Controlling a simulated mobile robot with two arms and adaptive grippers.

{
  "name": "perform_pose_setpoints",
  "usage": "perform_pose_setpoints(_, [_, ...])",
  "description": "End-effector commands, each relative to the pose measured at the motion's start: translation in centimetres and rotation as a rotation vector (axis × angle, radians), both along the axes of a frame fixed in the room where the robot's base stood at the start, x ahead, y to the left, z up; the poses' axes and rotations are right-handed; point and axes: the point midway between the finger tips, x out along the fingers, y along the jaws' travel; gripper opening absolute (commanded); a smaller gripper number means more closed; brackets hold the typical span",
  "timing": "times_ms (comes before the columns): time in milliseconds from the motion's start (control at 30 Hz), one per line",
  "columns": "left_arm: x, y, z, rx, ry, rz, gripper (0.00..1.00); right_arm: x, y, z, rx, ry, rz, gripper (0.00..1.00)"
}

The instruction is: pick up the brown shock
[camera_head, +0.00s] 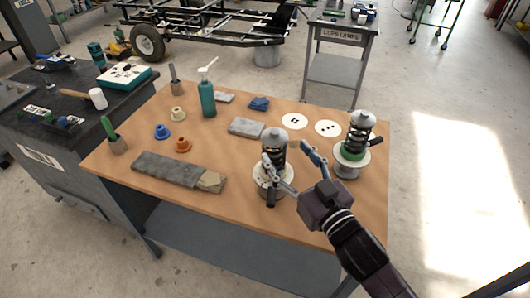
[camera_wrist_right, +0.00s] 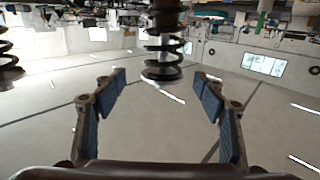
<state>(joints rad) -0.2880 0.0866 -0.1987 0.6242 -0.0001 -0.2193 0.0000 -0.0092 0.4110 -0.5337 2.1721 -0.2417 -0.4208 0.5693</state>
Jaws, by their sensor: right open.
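Two coil-spring shocks stand upright near the table's right end. The nearer shock (camera_head: 275,138) has a grey cap, a dark coil and a pale round base. The farther shock (camera_head: 357,132) has a similar cap and coil with a green ring (camera_head: 350,153) low down. I cannot clearly tell from colour which one is brown. My right gripper (camera_head: 288,157) is open beside the nearer shock, and one finger overlaps its lower part in the head view. In the right wrist view, a dark coil (camera_wrist_right: 162,55) shows between and beyond the spread fingers (camera_wrist_right: 158,90). My left gripper is out of view.
The wooden table (camera_head: 235,205) also holds a green bottle (camera_head: 207,98), a grey block (camera_head: 246,127), white discs (camera_head: 328,128), a long grey bar (camera_head: 166,168) and small coloured cups (camera_head: 183,145). A dark workbench (camera_head: 60,130) stands left. The table's front middle is clear.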

Motion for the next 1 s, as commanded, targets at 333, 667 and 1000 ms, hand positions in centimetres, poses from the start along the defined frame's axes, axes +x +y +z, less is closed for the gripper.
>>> perform_pose_setpoints(333, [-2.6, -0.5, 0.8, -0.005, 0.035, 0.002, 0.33, 2.9, 1.7, 0.1, 0.001, -0.002, 0.0, 0.65])
perform_pose_setpoints(667, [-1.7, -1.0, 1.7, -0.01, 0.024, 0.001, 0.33, 6.2, 3.6, -0.3, 0.0, 0.0, 0.0, 0.65])
perform_pose_setpoints(1000, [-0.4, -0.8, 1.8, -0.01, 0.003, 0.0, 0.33, 6.4, 3.7, -0.4, 0.0, 0.0, 0.0, 0.6])
